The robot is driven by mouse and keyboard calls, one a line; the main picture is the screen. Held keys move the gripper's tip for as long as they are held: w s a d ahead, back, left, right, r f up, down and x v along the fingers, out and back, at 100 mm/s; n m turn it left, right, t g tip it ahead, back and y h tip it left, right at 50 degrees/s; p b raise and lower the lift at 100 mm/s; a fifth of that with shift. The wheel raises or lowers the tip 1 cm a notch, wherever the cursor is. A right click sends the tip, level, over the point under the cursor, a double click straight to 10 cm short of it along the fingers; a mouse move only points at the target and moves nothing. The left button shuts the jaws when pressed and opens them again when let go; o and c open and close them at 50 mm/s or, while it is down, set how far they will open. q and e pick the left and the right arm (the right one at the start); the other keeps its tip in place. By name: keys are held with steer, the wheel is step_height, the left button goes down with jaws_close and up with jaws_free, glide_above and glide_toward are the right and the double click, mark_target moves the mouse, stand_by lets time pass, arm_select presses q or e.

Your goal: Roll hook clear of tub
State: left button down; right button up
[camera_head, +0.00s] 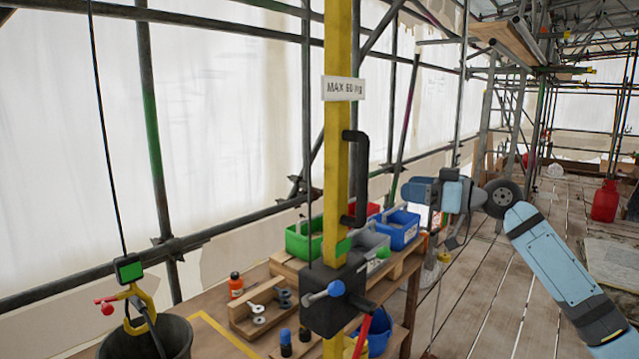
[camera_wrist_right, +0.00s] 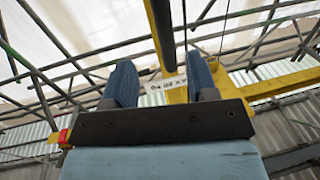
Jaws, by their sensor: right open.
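The yellow hook (camera_head: 134,305) hangs at lower left under a small block with a green face (camera_head: 129,269) on a dark cable. A red knob sits at its left side. The hook is over the dark tub (camera_head: 150,342), whose near part is cut off by the frame edge. A dark bar, perhaps the tub's handle, passes by the hook; I cannot tell whether they are engaged. My right gripper (camera_head: 413,192) is open and empty, right of the yellow post and far from the hook. Its two blue fingers stand apart in the wrist view (camera_wrist_right: 161,80). My left gripper is not seen.
The yellow post (camera_head: 336,140) carries a "MAX 60 kg" sign (camera_head: 344,88), a black handle (camera_head: 358,180) and a dark control box (camera_head: 333,300) with blue and green knobs. Green, red and blue bins stand on the bench behind. A red bottle (camera_head: 605,200) stands on planks at right.

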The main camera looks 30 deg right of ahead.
steer(key=r+p+x, duration=0.2)
steer(key=p+x, duration=0.3)
steer(key=x, duration=0.8)
steer(key=shift+a, duration=0.4)
steer(key=shift+w+r, duration=0.1)
steer(key=shift+c, duration=1)
jaws_close()
